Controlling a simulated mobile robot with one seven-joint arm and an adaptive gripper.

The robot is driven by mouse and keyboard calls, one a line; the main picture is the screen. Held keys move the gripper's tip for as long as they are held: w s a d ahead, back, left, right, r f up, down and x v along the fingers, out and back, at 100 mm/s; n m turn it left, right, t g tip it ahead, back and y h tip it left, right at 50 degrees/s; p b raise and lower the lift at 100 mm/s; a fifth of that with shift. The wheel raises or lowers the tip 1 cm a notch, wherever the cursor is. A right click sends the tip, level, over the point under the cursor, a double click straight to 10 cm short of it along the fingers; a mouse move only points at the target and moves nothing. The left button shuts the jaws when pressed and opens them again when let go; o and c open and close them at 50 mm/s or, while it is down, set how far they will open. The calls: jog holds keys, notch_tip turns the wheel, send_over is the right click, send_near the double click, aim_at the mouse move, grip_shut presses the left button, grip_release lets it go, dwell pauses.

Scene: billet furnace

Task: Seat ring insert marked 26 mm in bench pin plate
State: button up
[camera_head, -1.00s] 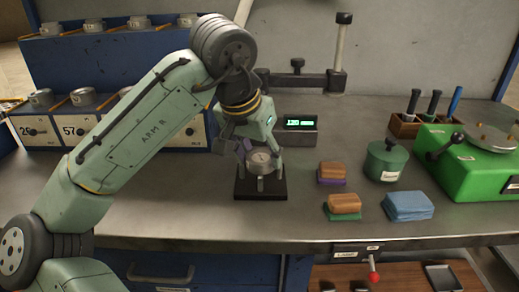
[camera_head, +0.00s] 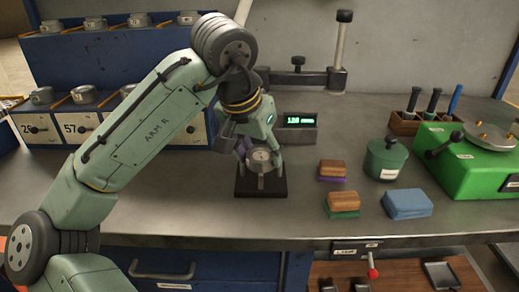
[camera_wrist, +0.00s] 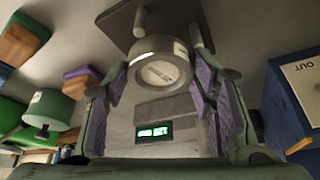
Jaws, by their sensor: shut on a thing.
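The ring insert (camera_head: 259,157) is a grey metal ring with a pale label. It also shows in the wrist view (camera_wrist: 160,70), where the label's writing is too small to read. My gripper (camera_head: 258,152) is shut on it, with a purple-padded finger on each side. The pin plate (camera_head: 261,189) is a dark square base with upright metal pins, on the bench near its front edge. The ring is above the base at the height of the pin tops. Pins (camera_wrist: 196,38) show beside and behind it; whether it sits on them I cannot tell.
A lit digital display (camera_head: 300,121) stands right behind the plate. To the right are wood-backed blocks (camera_head: 342,203), a green lidded pot (camera_head: 386,158), a blue stack (camera_head: 407,204) and a green machine (camera_head: 470,165). Numbered bins (camera_head: 85,128) with rings stand at the left.

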aim_at(255, 157)
jog(key=shift+s+f+b, duration=0.15)
jog(key=shift+f+b, duration=0.15)
jog(key=shift+f, duration=0.3)
jog(key=shift+s+f+b, duration=0.15)
jog(key=shift+f+b, duration=0.15)
jog(key=shift+f, duration=0.3)
jog(key=shift+w+r+p, duration=0.15)
jog(key=shift+r+p, duration=0.55)
jog(key=shift+p, duration=0.15)
jog(key=shift+w+a+r+p, duration=0.1)
jog(key=shift+w+p, duration=0.05)
jog(key=shift+p, duration=0.2)
dwell(0.7)
jog(key=shift+s+f+b, duration=0.2)
jog(key=shift+f+b, duration=0.45)
jog(key=shift+f, duration=0.15)
grip_shut()
jog(key=o, duration=1.3)
grip_release()
jog(key=shift+o, duration=0.9)
jog(key=shift+w+a+f, duration=0.1)
jog(key=shift+w+f, duration=0.3)
jog(key=shift+s+r, duration=0.1)
jog(key=shift+r, duration=0.2)
jog(key=shift+r+p, duration=0.2)
jog(key=shift+p, duration=0.1)
